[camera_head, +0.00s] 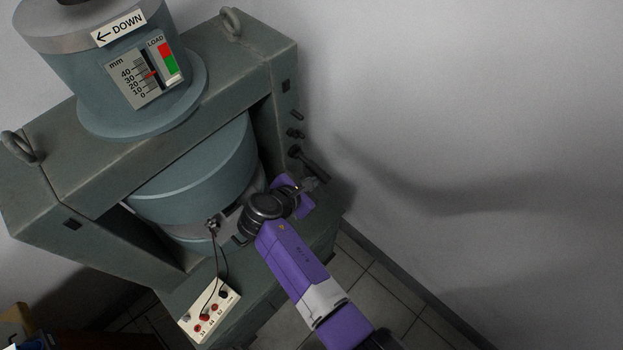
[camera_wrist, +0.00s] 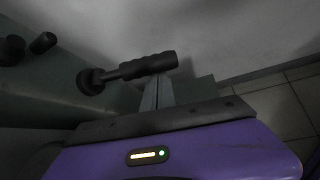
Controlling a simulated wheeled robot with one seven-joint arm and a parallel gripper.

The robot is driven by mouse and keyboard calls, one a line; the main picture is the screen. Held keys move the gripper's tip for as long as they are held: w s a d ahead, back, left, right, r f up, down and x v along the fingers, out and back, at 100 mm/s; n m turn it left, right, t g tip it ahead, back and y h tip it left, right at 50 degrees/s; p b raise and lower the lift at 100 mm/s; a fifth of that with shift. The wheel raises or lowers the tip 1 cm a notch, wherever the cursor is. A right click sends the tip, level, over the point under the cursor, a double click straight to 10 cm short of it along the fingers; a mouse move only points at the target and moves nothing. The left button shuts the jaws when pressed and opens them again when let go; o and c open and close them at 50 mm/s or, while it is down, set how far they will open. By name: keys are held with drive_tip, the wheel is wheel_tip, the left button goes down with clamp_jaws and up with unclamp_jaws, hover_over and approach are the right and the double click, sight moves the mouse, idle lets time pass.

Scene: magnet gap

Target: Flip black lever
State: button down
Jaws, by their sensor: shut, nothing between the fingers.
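The black lever (camera_head: 313,166) sticks out from the right side of the grey-green machine. In the wrist view the lever (camera_wrist: 144,66) shows a round pivot at its left end and a thick grip pointing right and slightly up. My gripper (camera_head: 311,184) is shut and empty, close beside the lever's grip in the head view. In the wrist view my gripper's fingertips (camera_wrist: 157,84) end just below the grip. I cannot tell whether they touch it.
Two smaller black knobs (camera_wrist: 42,42) sit left of the lever in the wrist view. The machine frame (camera_head: 275,75) stands left of my gripper. A white box with cables (camera_head: 209,311) sits at its front. A plain wall (camera_head: 470,120) is behind, with free room to the right.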

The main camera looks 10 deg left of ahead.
drive_tip(key=r+p, duration=0.1)
drive_tip(key=r+n+g+h+p, duration=0.1)
drive_tip(key=p, duration=0.1)
drive_tip(key=shift+d+r, duration=0.2)
drive_tip(key=shift+r, duration=0.15)
drive_tip(key=shift+s+d+r+p, duration=0.1)
drive_tip(key=shift+r+p, duration=0.05)
drive_tip(key=shift+p, duration=0.15)
drive_tip(key=shift+r+p, duration=0.6)
drive_tip(key=shift+p, duration=0.15)
drive_tip(key=shift+r+p, duration=0.85)
drive_tip(key=shift+p, duration=0.15)
drive_tip(key=shift+a, duration=0.2)
wheel_tip(320, 180, up, 20)
drive_tip(key=p, duration=0.2)
hover_over(320, 177)
drive_tip(key=s+a, duration=0.1)
drive_tip(key=a, duration=0.1)
drive_tip(key=shift+s+d, duration=0.15)
drive_tip(key=shift+f, duration=0.1)
